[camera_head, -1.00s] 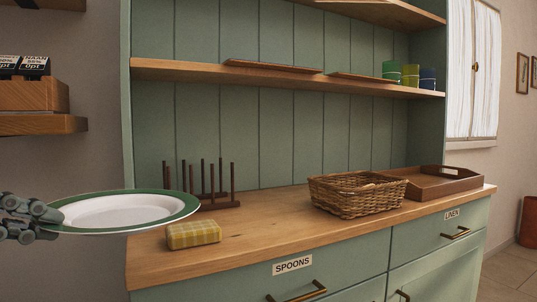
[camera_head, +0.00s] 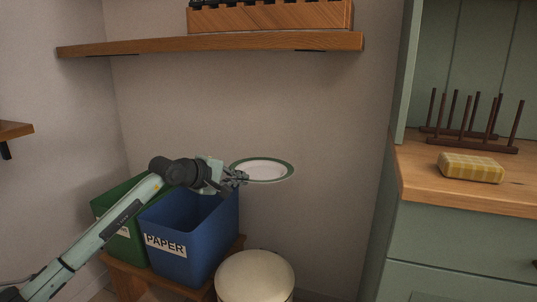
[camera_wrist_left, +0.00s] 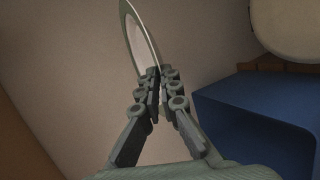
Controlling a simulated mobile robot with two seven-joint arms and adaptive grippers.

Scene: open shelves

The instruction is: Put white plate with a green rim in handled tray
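The white plate with a green rim (camera_head: 266,171) is held nearly level in the air by its left edge. My left gripper (camera_head: 238,178) is shut on that edge, above and to the right of the blue bin. In the left wrist view the plate (camera_wrist_left: 143,38) shows edge-on beyond the fingers, and the gripper (camera_wrist_left: 157,88) closes around its rim. The handled tray is not in view now. My right gripper is not in view.
A blue bin (camera_head: 187,241) labelled PAPER and a green bin (camera_head: 121,242) stand on a low wooden stand. A white round-topped stool or bin (camera_head: 255,277) is below the plate. At right, a wooden counter (camera_head: 420,187) bears a peg rack (camera_head: 470,138) and a yellow checked item (camera_head: 470,168).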

